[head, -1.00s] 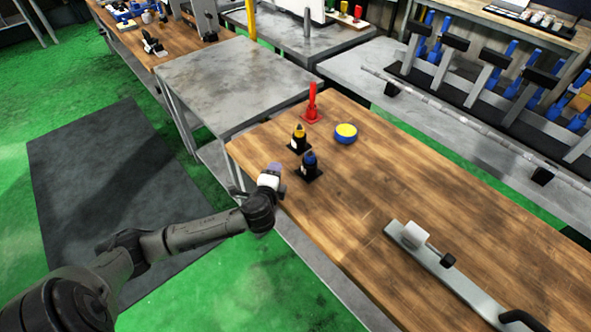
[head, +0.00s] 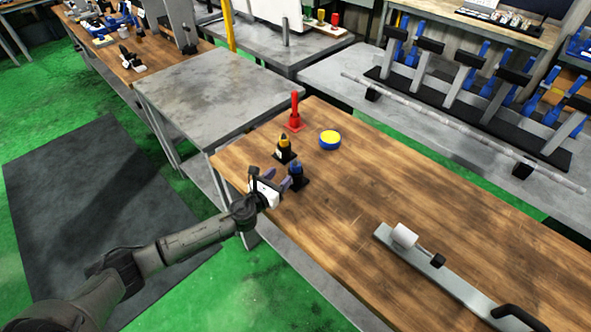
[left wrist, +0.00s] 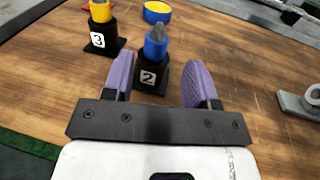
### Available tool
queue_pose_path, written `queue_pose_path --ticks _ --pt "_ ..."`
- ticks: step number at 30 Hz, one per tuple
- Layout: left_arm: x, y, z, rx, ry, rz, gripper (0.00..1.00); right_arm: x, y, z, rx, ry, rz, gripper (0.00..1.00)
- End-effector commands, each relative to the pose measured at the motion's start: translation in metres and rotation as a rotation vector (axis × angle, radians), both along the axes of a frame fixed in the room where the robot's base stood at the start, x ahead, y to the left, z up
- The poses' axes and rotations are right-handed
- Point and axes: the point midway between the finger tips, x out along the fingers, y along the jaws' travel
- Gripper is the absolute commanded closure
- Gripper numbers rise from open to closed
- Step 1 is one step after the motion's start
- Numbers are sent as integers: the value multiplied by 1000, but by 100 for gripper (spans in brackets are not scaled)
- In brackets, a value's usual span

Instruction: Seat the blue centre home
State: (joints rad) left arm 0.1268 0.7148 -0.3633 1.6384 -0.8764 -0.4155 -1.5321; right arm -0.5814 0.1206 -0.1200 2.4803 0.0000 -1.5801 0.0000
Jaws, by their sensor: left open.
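The blue centre (left wrist: 156,44), with a grey pointed tip, stands upright in a black holder marked 2 (left wrist: 151,77) on the wooden bench. It also shows in the head view (head: 296,168). My left gripper (head: 278,181) is at the bench's left edge, close to this holder. In the left wrist view, its two purple fingers (left wrist: 158,80) are spread and empty, with the holder showing between them. I cannot tell whether they touch it. My right gripper is not in view.
A yellow centre (head: 284,142) stands in a black holder marked 3 beside it. A red upright piece (head: 294,112) and a blue-and-yellow disc (head: 330,139) are farther back. A metal bar fixture (head: 450,278) lies at the front right. The bench middle is clear.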

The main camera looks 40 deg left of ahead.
Motion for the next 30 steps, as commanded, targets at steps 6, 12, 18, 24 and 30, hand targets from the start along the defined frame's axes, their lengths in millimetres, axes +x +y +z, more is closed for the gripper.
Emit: queue_pose_path --ticks 6,12,18,24,30 --pt "33 3 -2 -3 0 2 47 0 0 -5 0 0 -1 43" --pt "45 4 -2 -3 0 0 47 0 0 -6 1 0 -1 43" --pt "61 6 -2 -4 -1 1 47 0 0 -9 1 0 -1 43" --pt "86 9 -3 -5 0 2 47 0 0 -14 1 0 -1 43" --pt "97 10 -3 -3 1 0 47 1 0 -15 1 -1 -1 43"
